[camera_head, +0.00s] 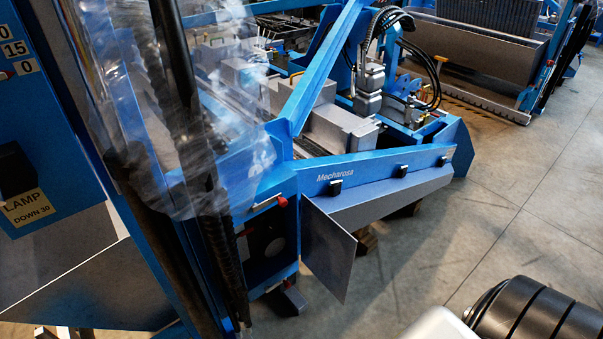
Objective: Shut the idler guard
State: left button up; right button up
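The guard appears to be a flat grey metal panel (328,250) on the blue machine frame, right of the lower centre. It stands open, swung out to the right of a dark opening (266,240) in the blue housing. A small red-tipped handle (281,201) sits at the top of the opening. The panel's left edge lies along the blue post, and its outer edge hangs free over the floor. Neither of my grippers is in view.
Clear, wrinkled plastic film (190,110) and dark hoses cover the left part of the machine. A blue beam marked "Mecharosa" (380,175) runs right behind the panel. A black ribbed cylinder (530,310) is at the bottom right. Grey floor (420,265) right of the panel is clear.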

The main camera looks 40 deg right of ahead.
aim_at(328, 250)
jog(key=l+u, duration=0.1)
jog(key=l, duration=0.35)
jog(key=k+l+u, duration=0.1)
jog(key=l, duration=0.35)
jog(key=l+u, duration=0.1)
jog(key=l, duration=0.35)
jog(key=k+l, duration=0.15)
jog(key=l, duration=0.25)
jog(key=l+u, duration=0.15)
jog(key=l, duration=0.3)
jog(key=k+l+u, duration=0.1)
jog(key=l, duration=0.35)
jog(key=k+l+u, duration=0.1)
jog(key=l, duration=0.3)
jog(key=k, duration=0.1)
